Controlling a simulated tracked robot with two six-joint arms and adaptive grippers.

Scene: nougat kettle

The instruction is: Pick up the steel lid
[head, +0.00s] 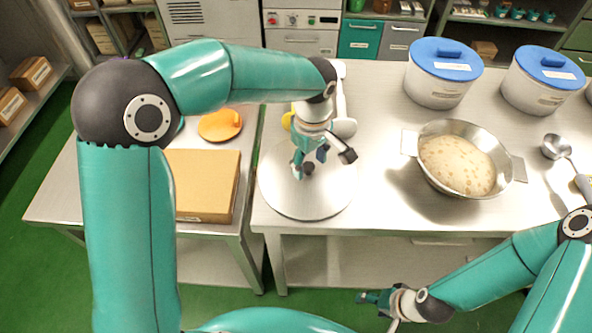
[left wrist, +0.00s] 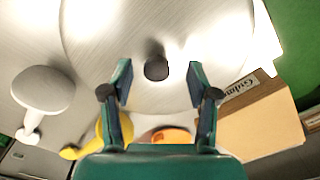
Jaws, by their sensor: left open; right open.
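The steel lid (head: 305,203) is a flat round disc lying at the left end of the steel table. Its dark knob (left wrist: 156,68) stands at its middle in the left wrist view. My left gripper (head: 322,164) is over the lid, pointing down and open. In the left wrist view its fingers (left wrist: 158,76) lie on either side of the knob, with gaps on both sides. I cannot tell how far the fingertips are above the lid. My right gripper (head: 372,299) is open and empty, low in front of the table.
A steel pan (head: 436,185) with pale, speckled contents stands right of the lid. Blue-lidded tubs (head: 437,92) stand behind it. A white tool (left wrist: 42,90) and a yellow object (left wrist: 70,152) lie behind the lid. A cardboard box (head: 205,180) sits on the left side table.

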